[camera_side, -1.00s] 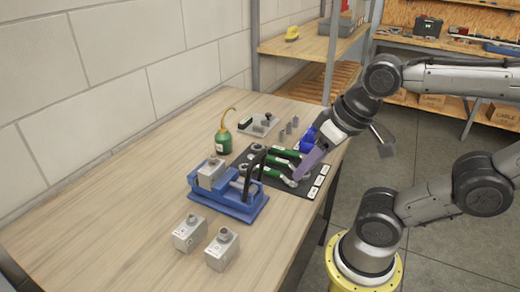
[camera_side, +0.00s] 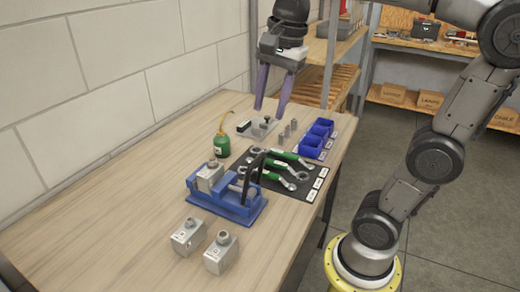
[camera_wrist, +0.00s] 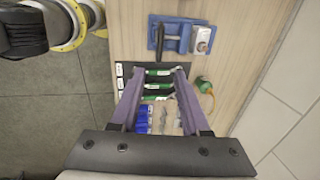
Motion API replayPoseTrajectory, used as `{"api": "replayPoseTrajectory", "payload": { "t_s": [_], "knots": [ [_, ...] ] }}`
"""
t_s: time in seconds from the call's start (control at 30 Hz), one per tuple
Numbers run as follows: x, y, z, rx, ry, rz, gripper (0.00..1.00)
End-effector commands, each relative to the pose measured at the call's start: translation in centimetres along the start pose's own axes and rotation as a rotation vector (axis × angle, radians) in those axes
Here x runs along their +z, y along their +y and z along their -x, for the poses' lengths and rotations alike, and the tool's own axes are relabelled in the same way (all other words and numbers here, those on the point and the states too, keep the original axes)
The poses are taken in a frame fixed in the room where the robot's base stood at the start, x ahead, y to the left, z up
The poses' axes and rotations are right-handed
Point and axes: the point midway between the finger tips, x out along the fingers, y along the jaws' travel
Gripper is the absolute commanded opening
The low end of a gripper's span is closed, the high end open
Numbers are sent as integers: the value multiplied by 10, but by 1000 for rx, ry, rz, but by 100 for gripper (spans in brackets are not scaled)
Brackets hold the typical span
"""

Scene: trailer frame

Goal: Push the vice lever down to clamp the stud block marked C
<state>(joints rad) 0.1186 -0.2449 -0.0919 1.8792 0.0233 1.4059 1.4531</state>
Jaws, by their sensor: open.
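The blue vice (camera_side: 230,203) stands on the wooden bench and also shows at the top of the wrist view (camera_wrist: 172,36). Its black lever (camera_side: 252,173) points up at a tilt. A grey stud block (camera_side: 209,177) sits in the vice at its left end; its mark is too small to read. Two more stud blocks, a left one (camera_side: 188,237) and a right one (camera_side: 221,253), stand on the bench in front of the vice. My gripper (camera_side: 268,107) is open and empty, pointing down, high over the far part of the bench, well apart from the lever.
Green-handled wrenches (camera_side: 285,166) lie on a black mat (camera_side: 308,185) right of the vice. A green oil can (camera_side: 222,143) stands behind it. Blue bins (camera_side: 317,136), metal studs (camera_side: 287,130) and a grey fixture (camera_side: 256,128) are farther back. The bench's left side is clear.

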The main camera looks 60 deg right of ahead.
Motion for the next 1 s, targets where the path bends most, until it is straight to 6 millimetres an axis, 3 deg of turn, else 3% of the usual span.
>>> {"api": "replayPoseTrajectory", "payload": {
  "t_s": [0.53, 0.73, 1.0],
  "knots": [
    [0, 2, -101, 4, -1, 2, 46],
    [0, 1, -119, 2, 0, 3, 46],
    [0, 1, -123, -1, 0, 3, 46]
  ]
}}
